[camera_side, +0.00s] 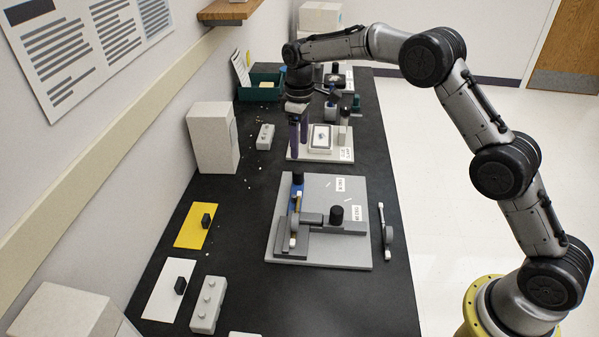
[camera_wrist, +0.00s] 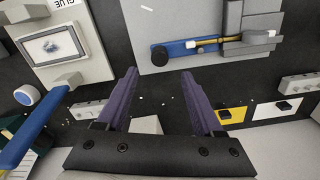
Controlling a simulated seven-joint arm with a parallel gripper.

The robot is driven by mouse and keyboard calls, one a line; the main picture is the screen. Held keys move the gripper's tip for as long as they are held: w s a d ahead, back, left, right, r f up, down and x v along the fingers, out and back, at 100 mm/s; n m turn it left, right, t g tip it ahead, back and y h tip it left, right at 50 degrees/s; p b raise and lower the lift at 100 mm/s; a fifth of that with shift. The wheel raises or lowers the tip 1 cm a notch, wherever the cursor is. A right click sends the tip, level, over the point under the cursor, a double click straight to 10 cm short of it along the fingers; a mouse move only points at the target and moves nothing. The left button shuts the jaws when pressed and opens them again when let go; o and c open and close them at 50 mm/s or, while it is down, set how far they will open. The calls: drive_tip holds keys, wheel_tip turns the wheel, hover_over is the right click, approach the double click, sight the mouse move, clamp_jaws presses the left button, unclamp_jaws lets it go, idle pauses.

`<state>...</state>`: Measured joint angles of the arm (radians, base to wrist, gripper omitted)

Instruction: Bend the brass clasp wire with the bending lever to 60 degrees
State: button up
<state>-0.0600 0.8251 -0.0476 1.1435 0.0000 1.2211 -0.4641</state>
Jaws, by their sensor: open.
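The brass clasp wire (camera_side: 295,222) lies in the bending jig on a grey plate (camera_side: 350,258), with white bits near its ends. It looks roughly straight and also shows in the wrist view (camera_wrist: 208,42). The blue bending lever (camera_wrist: 180,51) lies alongside the wire and has a black knob (camera_wrist: 160,57) at its outer end. In the side view the lever (camera_side: 294,198) is partly hidden by the jig parts. My gripper (camera_side: 298,150) has purple fingers, open and empty. It hangs beyond the jig's far edge, beside the glue stand. In the wrist view my gripper (camera_wrist: 160,72) has the lever knob just ahead between its fingertips.
A second black knob (camera_side: 336,213) stands on the jig. The glue stand (camera_side: 345,154) is right beside my gripper. A white box (camera_side: 213,138) stands by the wall. Yellow (camera_side: 190,236) and white (camera_side: 160,303) cards with black blocks lie left. A grey tool (camera_side: 387,235) lies right of the jig.

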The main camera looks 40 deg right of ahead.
sight(300, 170)
wheel_tip(300, 170, down, 10)
drive_tip(key=shift+f, duration=0.1)
idle(0.4)
clamp_jaws()
idle(1.2)
